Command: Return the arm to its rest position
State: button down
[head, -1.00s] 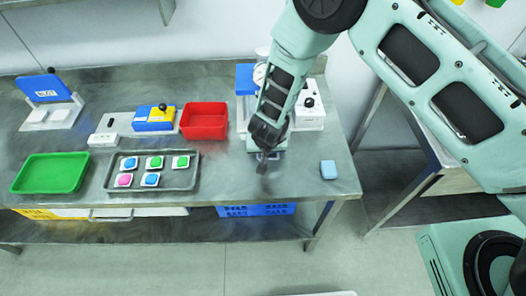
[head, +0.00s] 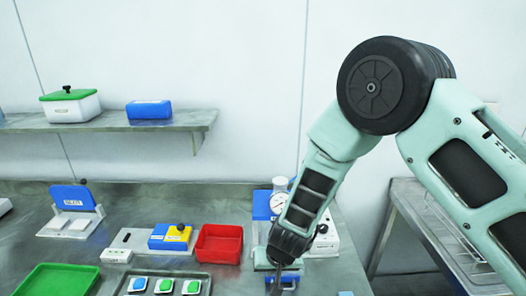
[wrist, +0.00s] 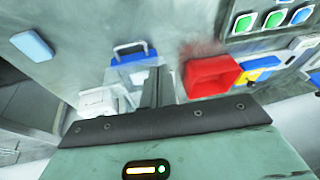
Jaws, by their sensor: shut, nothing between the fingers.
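My arm reaches down from the right in the head view, bent at its large dark joint. My gripper (head: 275,286) points down at the lower edge of the head view, in front of the blue and white device with a round gauge (head: 279,203). In the wrist view my gripper (wrist: 157,75) shows its fingers together with nothing between them.
A red bin (head: 219,244), a blue and yellow box (head: 170,237), a green tray (head: 58,279) and a dark tray of colored tiles (head: 164,285) stand on the metal table. A wall shelf (head: 150,123) is behind. A side table (head: 425,220) stands right. A light-blue block (wrist: 32,46) lies apart.

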jog(key=s+a+r+n+g+y+b, duration=0.1)
jog(key=s+r+n+g+y+b, duration=0.15)
jog(key=s+r+b, duration=0.7)
jog(key=s+d+n+h+b, duration=0.3)
jog(key=s+d, duration=0.9)
jog(key=s, duration=0.4)
jog(key=shift+d+f+n+g+h+b, duration=0.4)
jog(key=shift+n+b, duration=0.25)
jog(key=shift+b, duration=0.55)
